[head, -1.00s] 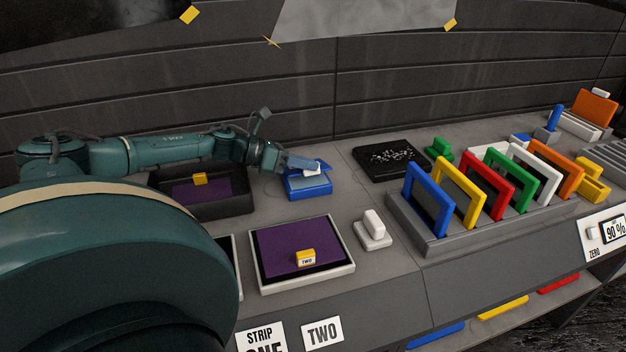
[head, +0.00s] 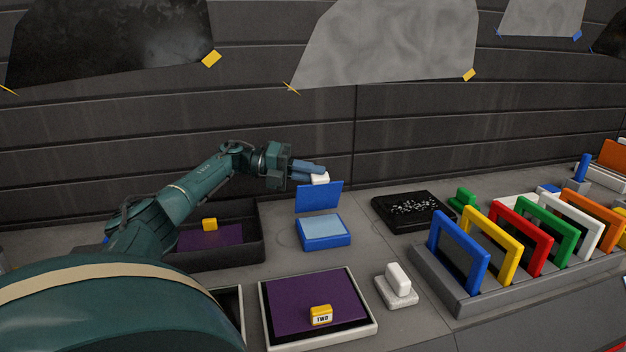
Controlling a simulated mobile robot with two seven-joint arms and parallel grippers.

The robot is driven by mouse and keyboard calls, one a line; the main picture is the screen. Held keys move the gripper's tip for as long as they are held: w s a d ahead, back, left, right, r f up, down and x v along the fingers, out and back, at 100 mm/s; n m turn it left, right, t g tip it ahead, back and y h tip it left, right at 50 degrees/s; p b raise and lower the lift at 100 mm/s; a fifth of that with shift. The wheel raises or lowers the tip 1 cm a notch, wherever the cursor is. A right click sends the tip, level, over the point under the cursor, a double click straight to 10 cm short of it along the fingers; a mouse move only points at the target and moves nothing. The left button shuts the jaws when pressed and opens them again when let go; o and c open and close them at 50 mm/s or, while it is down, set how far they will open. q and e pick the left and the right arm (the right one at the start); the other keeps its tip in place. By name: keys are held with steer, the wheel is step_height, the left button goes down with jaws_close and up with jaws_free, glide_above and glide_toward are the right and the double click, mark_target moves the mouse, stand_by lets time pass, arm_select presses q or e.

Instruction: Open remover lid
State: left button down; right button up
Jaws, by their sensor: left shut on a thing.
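The remover box (head: 323,244) is a small blue box with a pale blue inside, standing on the grey bench. Its blue lid (head: 319,196) is raised and stands nearly upright at the back edge of the box. A white knob (head: 320,178) sits at the lid's top edge. My left gripper (head: 316,173) is above the box and shut on the white knob. My right gripper is not in view.
A black tray (head: 258,235) with a purple sheet and yellow block lies left of the box. A white-rimmed tray (head: 372,326) is in front, with a white-handled block (head: 397,283) beside it. A black tray of pale bits (head: 440,222) and a rack of coloured frames (head: 437,284) stand right.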

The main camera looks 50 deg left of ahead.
arm_select(q)
steer(key=shift+w+a+n+h, duration=0.3)
steer(key=shift+a+n, duration=0.3)
steer(key=c, duration=1.4)
jaws_free()
steer(key=shift+r, duration=0.15)
